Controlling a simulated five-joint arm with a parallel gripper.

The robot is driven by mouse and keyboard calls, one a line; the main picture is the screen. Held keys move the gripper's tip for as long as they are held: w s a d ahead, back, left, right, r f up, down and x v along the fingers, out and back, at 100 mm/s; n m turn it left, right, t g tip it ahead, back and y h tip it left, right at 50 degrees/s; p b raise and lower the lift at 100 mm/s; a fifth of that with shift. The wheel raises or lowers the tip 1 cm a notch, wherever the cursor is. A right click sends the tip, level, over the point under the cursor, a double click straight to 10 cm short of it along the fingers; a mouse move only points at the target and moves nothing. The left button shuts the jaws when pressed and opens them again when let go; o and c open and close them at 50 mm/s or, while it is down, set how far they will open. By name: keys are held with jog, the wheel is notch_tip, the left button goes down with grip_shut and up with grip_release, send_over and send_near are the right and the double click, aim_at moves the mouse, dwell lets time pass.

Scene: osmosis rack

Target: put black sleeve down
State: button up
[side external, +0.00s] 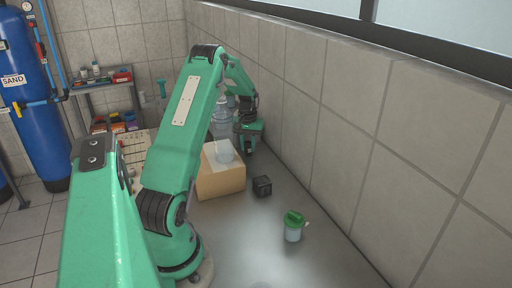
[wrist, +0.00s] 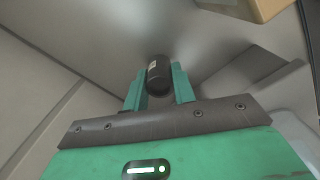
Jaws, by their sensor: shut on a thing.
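The black sleeve (wrist: 159,76) is a short dark cylinder with a small pale label. In the wrist view it sits between the two green fingers of my gripper (wrist: 158,88), which are shut on it. The grey bench surface (wrist: 190,30) shows beyond it; I cannot tell whether the sleeve touches it. In the side view my gripper (side external: 249,146) is low near the wall, behind and right of the cardboard box. The sleeve cannot be made out there.
The tiled wall (side external: 345,130) bounds the right. The front bench is mostly clear.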

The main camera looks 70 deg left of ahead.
aim_at(248, 143)
jog(key=o, duration=0.9)
jog(key=shift+o, duration=0.2)
jog(key=shift+r, duration=0.1)
notch_tip(248, 143, up, 12)
dwell(0.4)
